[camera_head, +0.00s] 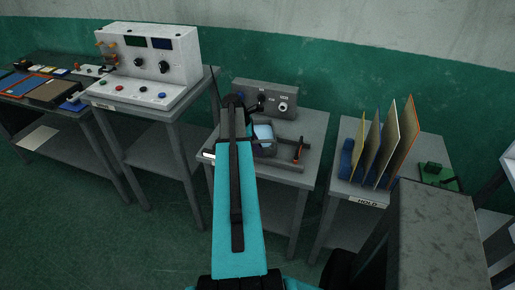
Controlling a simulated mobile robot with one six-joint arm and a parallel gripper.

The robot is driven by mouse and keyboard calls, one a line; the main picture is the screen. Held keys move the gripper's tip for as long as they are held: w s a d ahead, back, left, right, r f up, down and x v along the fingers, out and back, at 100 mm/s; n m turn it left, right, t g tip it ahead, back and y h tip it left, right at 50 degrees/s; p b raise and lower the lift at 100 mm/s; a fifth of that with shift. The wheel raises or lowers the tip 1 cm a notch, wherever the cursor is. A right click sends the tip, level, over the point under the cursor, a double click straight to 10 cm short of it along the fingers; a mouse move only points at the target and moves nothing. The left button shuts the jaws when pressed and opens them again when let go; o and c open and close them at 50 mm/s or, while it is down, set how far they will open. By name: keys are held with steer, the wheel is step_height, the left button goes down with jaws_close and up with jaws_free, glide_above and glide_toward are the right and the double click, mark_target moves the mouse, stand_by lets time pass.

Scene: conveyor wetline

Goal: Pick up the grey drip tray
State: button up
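My teal arm reaches up the middle of the view to the centre table. Its end, with my gripper (247,104), is dark and small in front of a grey control box. The arm hides much of the gripper, so I cannot tell whether it is open or shut. A low dark grey frame or tray (288,161) lies on the centre table, right of the arm. It may be the grey drip tray, but I cannot be sure. Its left part is hidden by the arm and a pale blue object (264,137). An orange-handled tool (298,151) stands at its right side.
The grey control box (282,104) stands at the back of the centre table (317,125). Left is a white console (150,63) with knobs. Right, several upright boards (402,145) stand in a blue rack on a table marked HOLD. A grey surface (437,235) fills the lower right.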

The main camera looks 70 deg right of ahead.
steer(key=shift+r, duration=0.1)
steer(key=b+v, duration=0.3)
steer(key=v, duration=0.9)
steer(key=shift+b, duration=0.35)
stand_by(0.6)
steer(key=w+a+f, duration=1.2)
steer(key=a+f, duration=0.3)
steer(key=f, duration=0.2)
steer(key=w+a+f+m+y, duration=0.1)
steer(key=a+f, duration=0.6)
steer(key=a, duration=0.2)
steer(key=w+a+f+m, duration=0.1)
steer(key=w+a+f, duration=0.1)
steer(key=a+f, duration=0.55)
steer(key=s+a+f+m+y, duration=0.1)
steer(key=s+a+f, duration=0.25)
steer(key=a, duration=0.55)
steer(key=s+a+f, duration=0.2)
steer(key=a+f, duration=0.3)
steer(key=a, duration=0.4)
steer(key=s+a+f+m+g, duration=0.1)
steer(key=s+a+f+m, duration=0.1)
steer(key=s+a+f, duration=0.4)
steer(key=s+a, duration=0.5)
steer(key=a, duration=0.1)
steer(key=shift+s+a+f, duration=0.2)
steer(key=shift+s+a, duration=0.15)
steer(key=shift+s, duration=0.05)
